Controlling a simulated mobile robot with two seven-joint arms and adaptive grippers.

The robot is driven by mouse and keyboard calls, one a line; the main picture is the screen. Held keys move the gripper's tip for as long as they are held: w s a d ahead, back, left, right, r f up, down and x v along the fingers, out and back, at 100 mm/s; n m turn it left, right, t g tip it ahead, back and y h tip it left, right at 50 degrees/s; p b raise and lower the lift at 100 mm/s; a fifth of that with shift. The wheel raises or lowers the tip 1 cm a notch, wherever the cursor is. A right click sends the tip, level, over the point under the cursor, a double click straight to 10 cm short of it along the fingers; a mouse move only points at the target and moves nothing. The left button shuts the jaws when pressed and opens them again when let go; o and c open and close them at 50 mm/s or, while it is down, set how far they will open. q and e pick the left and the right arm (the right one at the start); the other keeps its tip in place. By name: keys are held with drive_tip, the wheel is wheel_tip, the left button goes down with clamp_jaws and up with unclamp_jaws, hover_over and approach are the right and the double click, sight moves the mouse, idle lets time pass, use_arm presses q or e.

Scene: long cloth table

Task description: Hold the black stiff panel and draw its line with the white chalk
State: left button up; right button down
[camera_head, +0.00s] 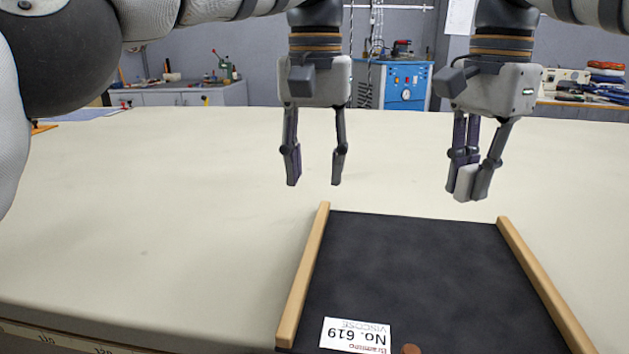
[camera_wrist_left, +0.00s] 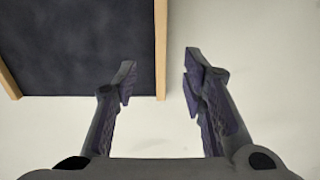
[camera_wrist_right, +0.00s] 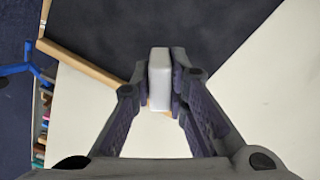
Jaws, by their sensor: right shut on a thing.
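The black panel (camera_head: 425,275) lies flat on the cloth table, with a wooden rail along its left and right sides. It also shows in the left wrist view (camera_wrist_left: 80,45) and the right wrist view (camera_wrist_right: 160,25). My left gripper (camera_head: 315,184) is open and empty above the table, near the panel's far left corner. In its wrist view the left gripper (camera_wrist_left: 157,80) has one finger to each side of a rail's line. My right gripper (camera_head: 472,195) is shut on the white chalk (camera_head: 464,183), a pale block held above the panel's far edge. The chalk (camera_wrist_right: 160,78) sits between both fingertips. No line shows on the panel.
A white label (camera_head: 355,335) reading "No. 619" lies on the panel's near left, beside a small brown round thing (camera_head: 411,349). A measuring tape strip (camera_head: 60,341) runs along the table's near left edge. The cloth table (camera_head: 160,210) is clear left of the panel.

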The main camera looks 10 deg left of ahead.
sight(315, 236)
use_arm(q)
wheel_tip(315, 236, down, 11)
drive_tip(key=shift+f, duration=0.1)
clamp_jaws()
idle(1.2)
